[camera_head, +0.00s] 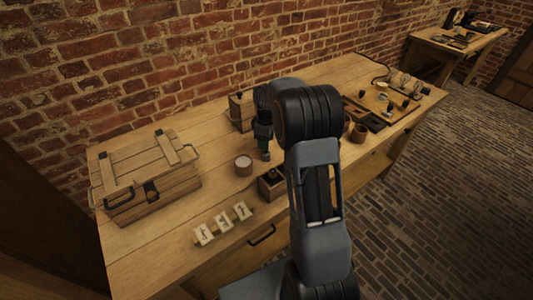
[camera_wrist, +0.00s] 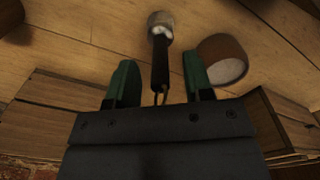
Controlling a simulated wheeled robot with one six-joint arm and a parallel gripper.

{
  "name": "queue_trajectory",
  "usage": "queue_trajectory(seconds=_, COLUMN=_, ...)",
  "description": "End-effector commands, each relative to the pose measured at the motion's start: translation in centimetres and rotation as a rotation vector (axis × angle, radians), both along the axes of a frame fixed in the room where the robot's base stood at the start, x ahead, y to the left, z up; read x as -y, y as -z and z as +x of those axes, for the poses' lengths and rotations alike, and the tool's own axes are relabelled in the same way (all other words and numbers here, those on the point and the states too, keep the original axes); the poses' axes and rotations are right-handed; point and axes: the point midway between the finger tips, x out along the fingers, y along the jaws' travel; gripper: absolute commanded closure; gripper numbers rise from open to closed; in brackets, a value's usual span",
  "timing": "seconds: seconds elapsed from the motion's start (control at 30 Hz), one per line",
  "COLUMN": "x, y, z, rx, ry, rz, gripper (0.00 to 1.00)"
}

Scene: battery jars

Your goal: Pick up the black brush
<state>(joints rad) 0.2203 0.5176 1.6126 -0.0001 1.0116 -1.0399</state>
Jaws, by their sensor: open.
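In the wrist view, a slim black-handled tool that looks like the black brush (camera_wrist: 160,65) has a pale, thick end at the top and thin wire-like ends at the bottom. It lies between the two green fingers of my gripper (camera_wrist: 160,84), with a visible gap on each side. My gripper is open. In the head view my gripper (camera_head: 265,153) points down over the workbench (camera_head: 140,245), right of a round white-topped jar (camera_head: 243,165). I cannot make out the brush there.
The jar (camera_wrist: 222,60) is close to the right finger. A small wooden box (camera_head: 240,110) stands behind my gripper and a dark open box (camera_head: 271,184) in front. A wooden crate (camera_head: 150,175) is at left. White cards (camera_head: 223,222) lie near the front edge.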

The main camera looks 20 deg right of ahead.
Motion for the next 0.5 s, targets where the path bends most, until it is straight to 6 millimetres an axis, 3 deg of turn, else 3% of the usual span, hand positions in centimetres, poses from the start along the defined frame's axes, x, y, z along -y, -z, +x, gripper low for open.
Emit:
queue_trajectory(seconds=0.27, x=0.00, y=0.31, z=0.00, rx=0.000, ry=0.000, rz=0.000, gripper=0.53)
queue_trajectory(seconds=0.5, x=-0.01, y=0.28, z=0.01, rx=0.000, ry=0.000, rz=0.000, gripper=0.74)
